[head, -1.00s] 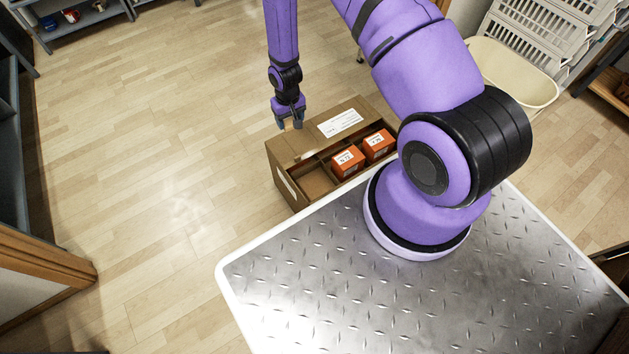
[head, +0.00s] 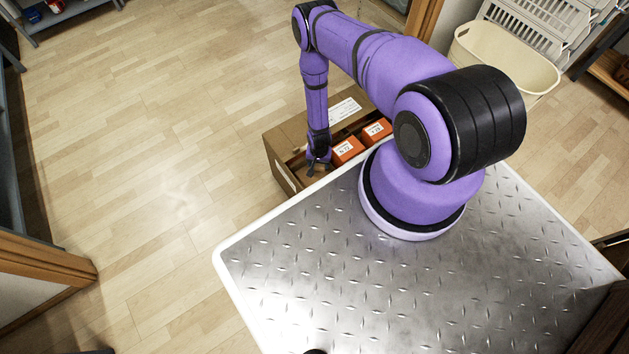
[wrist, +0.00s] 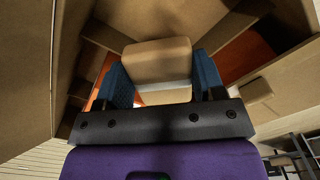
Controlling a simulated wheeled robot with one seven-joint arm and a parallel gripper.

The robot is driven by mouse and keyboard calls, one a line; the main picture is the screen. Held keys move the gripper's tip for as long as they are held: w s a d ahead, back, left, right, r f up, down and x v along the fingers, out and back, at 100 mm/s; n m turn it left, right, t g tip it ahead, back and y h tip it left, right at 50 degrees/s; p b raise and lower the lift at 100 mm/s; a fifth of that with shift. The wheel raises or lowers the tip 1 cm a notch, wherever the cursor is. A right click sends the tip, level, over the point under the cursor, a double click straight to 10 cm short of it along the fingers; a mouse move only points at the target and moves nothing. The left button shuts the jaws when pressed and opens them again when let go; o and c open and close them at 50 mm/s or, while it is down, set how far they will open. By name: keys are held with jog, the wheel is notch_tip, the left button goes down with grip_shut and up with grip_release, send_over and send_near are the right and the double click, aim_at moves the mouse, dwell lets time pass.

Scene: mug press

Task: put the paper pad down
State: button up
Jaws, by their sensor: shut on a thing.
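My gripper (head: 318,172) is at the near left part of an open cardboard box (head: 285,143), at or just inside its left compartment. In the wrist view, my gripper (wrist: 163,82) has its two blue finger pads shut on a tan block with a pale band, which I take as the paper pad (wrist: 157,60). In the head view the pad cannot be made out behind the fingers. Whether the pad touches the compartment's floor cannot be told.
Two orange cartons with white labels, a nearer one (head: 347,150) and a farther one (head: 376,132), sit in the box right of my gripper. A cream bin (head: 505,58) stands at upper right. The floor at left is clear.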

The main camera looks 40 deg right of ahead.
jog(key=f, duration=0.4)
jog(key=s+f, duration=0.1)
jog(key=f, duration=0.1)
jog(key=shift+f, duration=0.4)
jog(key=shift+w+f, duration=0.1)
jog(key=shift+f, duration=2)
jog(key=o, duration=0.9)
notch_tip(320, 180, up, 12)
jog(key=shift+f, duration=0.1)
jog(key=shift+w+d, duration=0.1)
